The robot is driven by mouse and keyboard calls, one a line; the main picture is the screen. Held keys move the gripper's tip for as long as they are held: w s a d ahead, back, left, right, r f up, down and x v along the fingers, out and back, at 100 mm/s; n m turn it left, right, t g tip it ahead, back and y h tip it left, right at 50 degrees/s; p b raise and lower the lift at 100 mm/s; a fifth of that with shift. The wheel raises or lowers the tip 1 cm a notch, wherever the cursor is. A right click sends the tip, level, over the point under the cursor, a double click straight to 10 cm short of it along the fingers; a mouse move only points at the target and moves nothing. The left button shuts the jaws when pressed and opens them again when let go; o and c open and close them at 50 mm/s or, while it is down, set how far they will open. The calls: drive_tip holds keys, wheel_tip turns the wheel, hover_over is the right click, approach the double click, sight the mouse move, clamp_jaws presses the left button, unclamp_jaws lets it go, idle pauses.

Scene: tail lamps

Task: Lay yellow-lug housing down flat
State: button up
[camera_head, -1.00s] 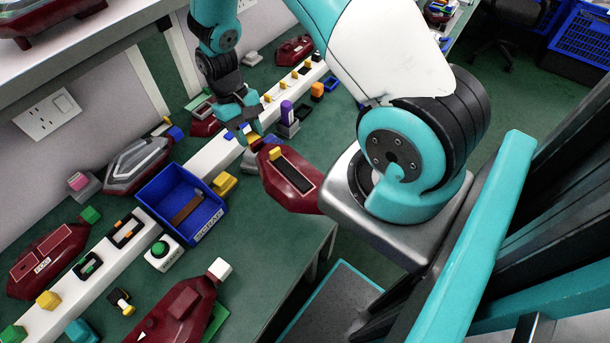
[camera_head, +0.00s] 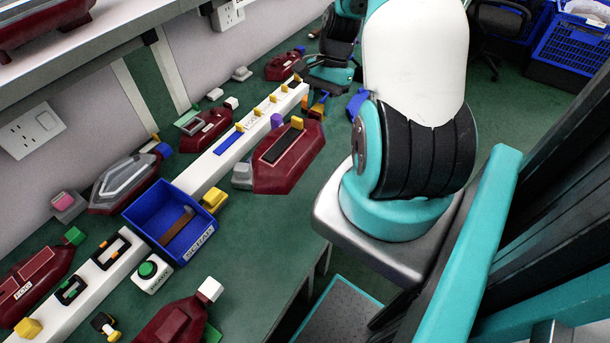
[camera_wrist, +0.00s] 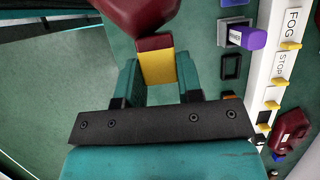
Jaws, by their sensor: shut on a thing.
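The dark-red housing (camera_head: 285,165) lies low over the green table beside the white rail in the head view, with a dark panel and a small yellow tab on its upper face. It looks near level; I cannot tell whether its underside touches the table. In the wrist view only the near end of the housing (camera_wrist: 140,12) shows, at the top. Its yellow lug (camera_wrist: 157,67) sits between the fingers of my gripper (camera_wrist: 160,80), which is shut on it. In the head view my gripper (camera_head: 330,78) is at the far end of the housing, its fingertips hard to make out.
The white rail (camera_head: 205,172) with yellow clips runs along the housing's left. A purple-topped block (camera_wrist: 245,38) stands close by. A blue scrap bin (camera_head: 150,205) is nearer the front left. Bare table (camera_head: 250,235) lies in front of the housing, bounded by an edge at right.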

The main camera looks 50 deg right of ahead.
sight(315, 167)
wheel_tip(315, 167, down, 18)
drive_tip(key=shift+r+p, duration=0.1)
drive_tip(key=shift+p, duration=0.85)
drive_tip(key=o, duration=1)
